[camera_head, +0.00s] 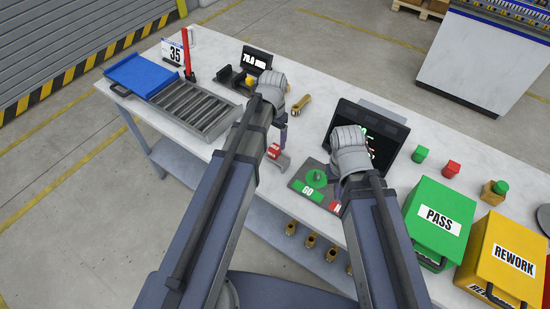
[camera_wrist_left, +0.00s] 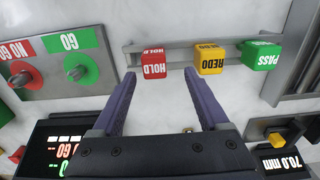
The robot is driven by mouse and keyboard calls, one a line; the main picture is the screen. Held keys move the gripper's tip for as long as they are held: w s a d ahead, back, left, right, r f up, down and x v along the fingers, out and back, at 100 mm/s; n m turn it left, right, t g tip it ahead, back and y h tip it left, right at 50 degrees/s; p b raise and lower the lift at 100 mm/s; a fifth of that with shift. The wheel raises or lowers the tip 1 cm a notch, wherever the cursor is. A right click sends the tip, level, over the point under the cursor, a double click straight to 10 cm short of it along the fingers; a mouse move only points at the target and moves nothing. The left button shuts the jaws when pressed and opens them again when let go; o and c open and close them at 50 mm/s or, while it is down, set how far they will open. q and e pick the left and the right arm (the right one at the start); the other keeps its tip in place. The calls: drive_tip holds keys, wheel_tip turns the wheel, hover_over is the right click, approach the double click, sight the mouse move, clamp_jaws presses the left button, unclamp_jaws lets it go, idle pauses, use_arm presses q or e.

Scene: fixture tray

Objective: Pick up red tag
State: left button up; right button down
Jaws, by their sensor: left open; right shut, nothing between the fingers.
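The red tag, marked HOLD (camera_wrist_left: 154,66), sits in a grey rack (camera_wrist_left: 185,50) at its left end in the left wrist view, beside a yellow REDO tag (camera_wrist_left: 210,60) and a green PASS tag (camera_wrist_left: 261,55). In the head view the red tag (camera_head: 274,151) shows at the table's front edge, and my left arm hides the other tags. My left gripper (camera_head: 282,127) is open and empty above the table, its purple fingers pointing toward the rack. The red tag appears beyond the fingertips, nearer the left finger. My right gripper (camera_head: 334,186) is shut and empty near the gauge plate, mostly hidden by its wrist.
A gauge plate with GO and NO GO marks (camera_head: 307,190) lies right of the rack. A dark display (camera_head: 385,145) stands behind it. A roller tray (camera_head: 200,108) is at left; green PASS (camera_head: 432,226) and yellow REWORK bins (camera_head: 497,265) are at right.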

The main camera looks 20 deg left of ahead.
sight(275, 147)
use_arm(q)
drive_tip(key=shift+s+d+f+b, duration=0.15)
drive_tip(key=shift+f+b, duration=1.15)
drive_tip(key=shift+b, duration=0.05)
drive_tip(key=shift+s+d+f+b, duration=0.15)
drive_tip(key=shift+f+b, duration=1.15)
use_arm(e)
drive_tip(key=shift+f, duration=2.65)
use_arm(q)
drive_tip(key=shift+r, duration=0.1)
use_arm(e)
drive_tip(key=shift+r, duration=0.1)
use_arm(q)
clamp_jaws()
